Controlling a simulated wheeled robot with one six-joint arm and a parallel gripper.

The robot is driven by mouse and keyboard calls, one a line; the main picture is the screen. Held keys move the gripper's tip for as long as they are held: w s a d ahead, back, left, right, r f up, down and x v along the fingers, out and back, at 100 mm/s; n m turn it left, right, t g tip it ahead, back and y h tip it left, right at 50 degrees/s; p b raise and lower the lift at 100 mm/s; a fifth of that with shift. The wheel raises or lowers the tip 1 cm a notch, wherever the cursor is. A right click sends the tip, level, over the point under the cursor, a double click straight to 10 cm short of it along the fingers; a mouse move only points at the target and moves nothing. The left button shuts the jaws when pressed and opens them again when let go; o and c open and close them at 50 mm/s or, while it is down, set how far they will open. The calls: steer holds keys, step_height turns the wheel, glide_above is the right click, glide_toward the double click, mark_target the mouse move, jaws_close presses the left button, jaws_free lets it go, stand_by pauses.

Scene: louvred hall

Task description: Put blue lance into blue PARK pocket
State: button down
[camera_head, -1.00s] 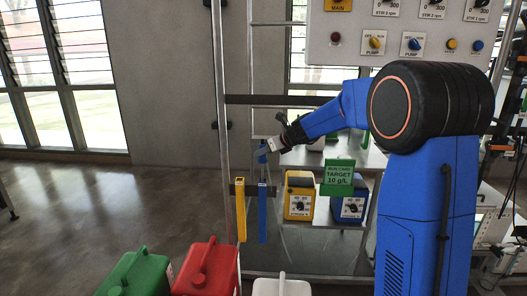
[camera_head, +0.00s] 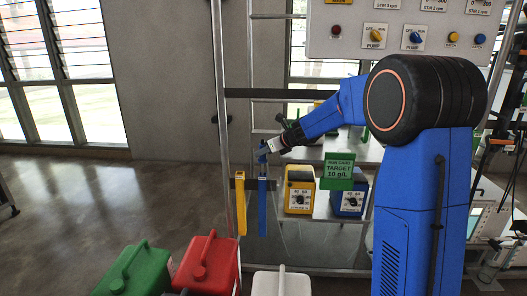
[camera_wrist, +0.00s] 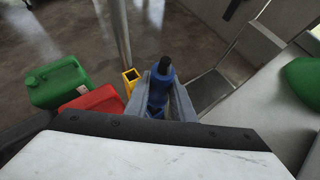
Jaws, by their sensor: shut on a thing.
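My gripper (camera_head: 271,149) is shut on the blue head of the blue lance (camera_head: 263,157). In the wrist view the fingers (camera_wrist: 163,100) stand on both sides of the lance's head (camera_wrist: 162,75). In the head view the lance hangs about upright, in line with the tall blue PARK pocket (camera_head: 262,207) below it. I cannot tell whether the lance's lower end is inside the pocket. The pocket is hidden in the wrist view behind the lance and the fingers. A yellow pocket (camera_head: 240,205) is just left of the blue one; its open top shows in the wrist view (camera_wrist: 131,76).
A metal upright (camera_head: 222,120) stands left of the pockets. Behind to the right are a yellow container (camera_head: 300,191), a blue one (camera_head: 349,198) and a green run card (camera_head: 344,171). Green (camera_head: 136,271), red (camera_head: 208,264) and white (camera_head: 281,284) cans stand in front.

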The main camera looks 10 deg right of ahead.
steer(key=shift+f, duration=0.2)
steer(key=c, duration=1.4)
jaws_free()
steer(key=shift+c, duration=0.2)
steer(key=shift+r, duration=0.1)
steer(key=shift+s+d+r, duration=0.3)
steer(key=shift+s+r, duration=0.15)
steer(key=shift+r, duration=0.55)
steer(key=shift+s+d+r, duration=0.25)
steer(key=shift+s+r, duration=0.2)
steer(key=shift+r, duration=0.6)
steer(key=shift+s+d+r, duration=0.3)
steer(key=shift+s+r, duration=0.15)
steer(key=shift+r, duration=0.55)
steer(key=v, duration=1.7)
steer(key=shift+r, duration=0.15)
